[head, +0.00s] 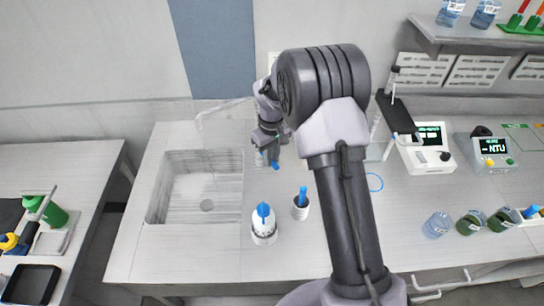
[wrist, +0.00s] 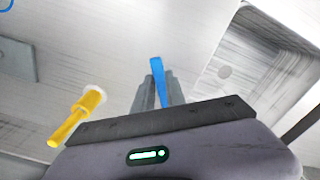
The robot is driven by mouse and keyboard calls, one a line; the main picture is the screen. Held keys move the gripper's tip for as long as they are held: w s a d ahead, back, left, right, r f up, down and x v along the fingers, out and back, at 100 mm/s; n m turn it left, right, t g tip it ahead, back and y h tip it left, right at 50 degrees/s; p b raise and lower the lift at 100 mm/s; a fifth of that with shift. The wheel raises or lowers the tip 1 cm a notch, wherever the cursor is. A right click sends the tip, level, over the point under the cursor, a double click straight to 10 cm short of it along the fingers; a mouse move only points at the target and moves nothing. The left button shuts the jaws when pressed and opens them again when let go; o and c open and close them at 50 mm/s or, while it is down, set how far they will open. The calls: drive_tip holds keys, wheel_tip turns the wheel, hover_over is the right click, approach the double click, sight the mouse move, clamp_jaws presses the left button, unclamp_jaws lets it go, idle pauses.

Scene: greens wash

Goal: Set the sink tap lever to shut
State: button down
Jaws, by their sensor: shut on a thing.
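The sink tap's blue lever (head: 275,166) shows just below my gripper, to the right of the sink (head: 153,190). In the wrist view the blue lever (wrist: 157,68) sticks out from between the two grey fingers. My gripper (wrist: 158,90) is shut on it; in the head view my gripper (head: 268,152) is at the tap, behind the work area. The tap's pale spout (head: 222,108) reaches left over the back of the sink. The tap body is mostly hidden by my gripper, and I cannot tell the lever's open or shut setting.
A yellow handle (wrist: 75,122) with a white collar stands beside my gripper in the wrist view. Instruments (head: 425,150) stand at the right.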

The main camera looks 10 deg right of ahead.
drive_tip(key=shift+s+a+m+b, duration=0.1)
drive_tip(key=shift+a+m+b, duration=0.2)
drive_tip(key=shift+a+m, duration=0.6)
drive_tip(key=shift+a+m+b, duration=0.25)
drive_tip(key=shift+a+m, duration=0.2)
drive_tip(key=shift+m, duration=0.85)
drive_tip(key=shift+s+a+m+b, duration=0.1)
drive_tip(key=shift+a+m+b, duration=0.2)
drive_tip(key=shift+a+m, duration=0.6)
drive_tip(key=shift+d+m, duration=0.15)
drive_tip(key=shift+m, duration=0.15)
drive_tip(key=c, duration=1.4)
unclamp_jaws()
drive_tip(key=shift+o, duration=0.2)
wheel_tip(320, 180, up, 17)
drive_tip(key=p, duration=0.4)
drive_tip(key=shift+r, duration=0.2)
